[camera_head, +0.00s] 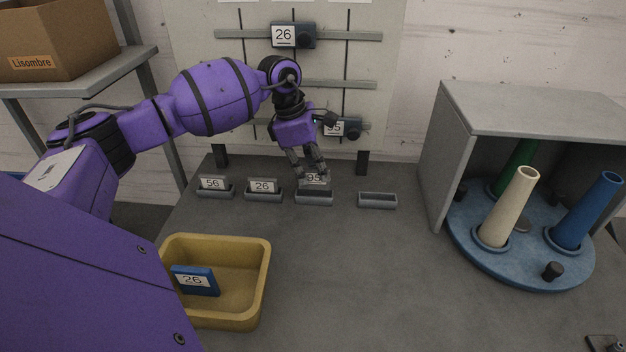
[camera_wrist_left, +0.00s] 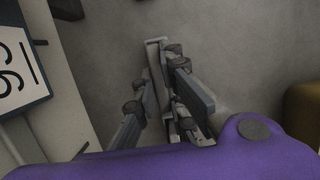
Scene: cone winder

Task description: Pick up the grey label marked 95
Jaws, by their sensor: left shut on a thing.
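The grey label marked 95 (camera_head: 314,179) stands upright in a small grey holder (camera_head: 314,198) on the table, third from the left in the row. My left gripper (camera_head: 309,172) reaches down from above and is shut on the label's upper part, hiding some of it. In the left wrist view, the fingers (camera_wrist_left: 155,96) close around it from both sides, and its face cannot be read there. My right gripper is not in view.
Holders with labels 56 (camera_head: 213,184) and 26 (camera_head: 263,187) stand to the left, an empty holder (camera_head: 377,200) to the right. A yellow tray (camera_head: 262,282) holds a blue label 26 (camera_head: 195,281). Rail-mounted signs 26 (camera_head: 284,35) and 95 (camera_head: 334,129) are behind. A cone stand (camera_head: 520,270) is right.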

